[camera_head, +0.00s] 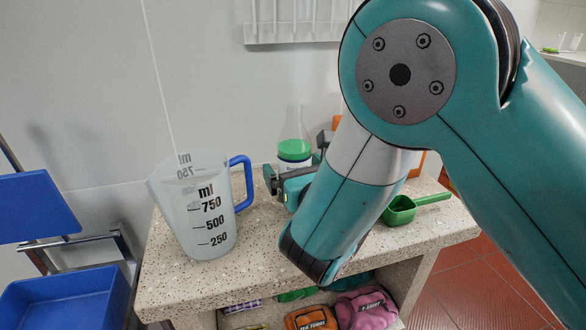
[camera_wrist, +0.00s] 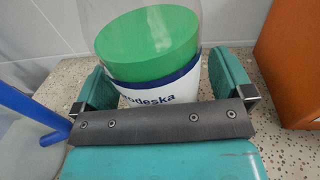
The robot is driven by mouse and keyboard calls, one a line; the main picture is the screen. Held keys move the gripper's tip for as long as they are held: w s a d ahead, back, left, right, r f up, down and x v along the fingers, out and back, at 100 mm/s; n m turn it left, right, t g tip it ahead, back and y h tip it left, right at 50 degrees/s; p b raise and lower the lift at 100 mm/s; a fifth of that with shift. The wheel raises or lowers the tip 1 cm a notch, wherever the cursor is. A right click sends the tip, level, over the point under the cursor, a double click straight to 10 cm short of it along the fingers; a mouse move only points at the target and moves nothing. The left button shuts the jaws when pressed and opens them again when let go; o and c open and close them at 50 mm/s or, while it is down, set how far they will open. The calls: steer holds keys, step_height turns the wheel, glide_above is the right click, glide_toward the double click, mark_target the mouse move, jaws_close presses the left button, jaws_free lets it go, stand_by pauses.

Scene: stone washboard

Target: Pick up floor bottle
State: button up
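The floor bottle (camera_head: 294,151) stands upright at the back of the speckled stone top, with a clear upper part, a green band and a white lower part. My gripper (camera_head: 294,174) is low at the bottle, and my forearm hides part of it in the head view. In the wrist view, the bottle (camera_wrist: 150,45) stands between the two teal fingers of my gripper (camera_wrist: 165,82), with part of the label "odeska" showing. The fingers are apart on either side of it, and a narrow gap seems to show at the right finger. The bottle's base is hidden.
A measuring jug (camera_head: 205,215) with a blue handle stands close on the left. A green scoop (camera_head: 400,209) lies on the right. An orange box (camera_wrist: 290,65) stands right of my gripper. Bagged cloths (camera_head: 365,308) lie below the stone top (camera_head: 270,262). Blue bins (camera_head: 65,300) are at left.

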steer(key=c, duration=1.1)
steer(key=shift+c, duration=0.5)
steer(key=shift+r, duration=0.1)
steer(key=shift+r, duration=0.1)
